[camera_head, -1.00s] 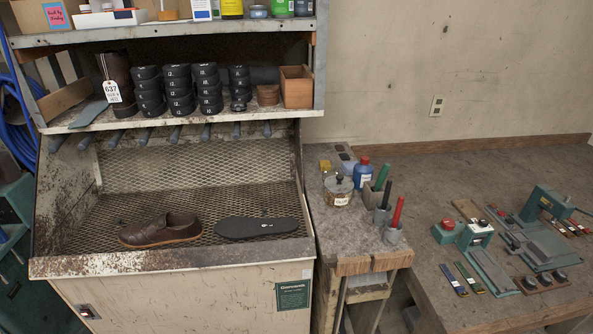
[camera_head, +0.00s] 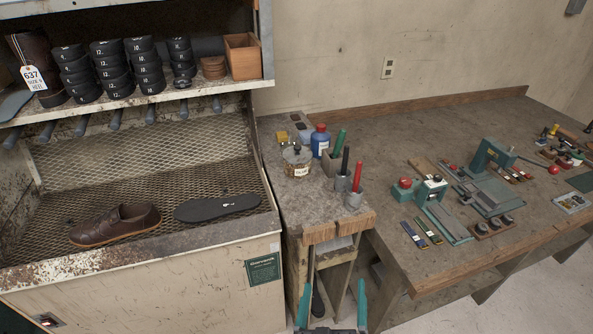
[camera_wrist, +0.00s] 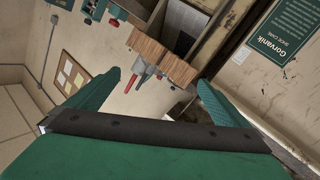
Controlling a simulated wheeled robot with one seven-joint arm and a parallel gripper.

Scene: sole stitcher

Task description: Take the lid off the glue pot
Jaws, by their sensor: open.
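The glue pot (camera_head: 297,166) is a squat jar with a pale label, standing on the small bench between the mesh booth and the long worktable. Its lid (camera_head: 296,151) with a dark knob sits on top of it. My gripper (camera_head: 333,300) shows at the bottom of the head view, low in front of the small bench, with its two green fingers apart and nothing between them. In the wrist view the open fingers (camera_wrist: 160,95) point toward the bench's wooden front edge; the pot is not visible there.
A blue bottle (camera_head: 320,141) with a red cap stands behind the pot. Green, black and red-handled tools (camera_head: 355,185) stand in holders to its right. The mesh booth (camera_head: 130,200) holds a brown shoe (camera_head: 116,225) and a black sole (camera_head: 217,207). A shelf overhangs the booth.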

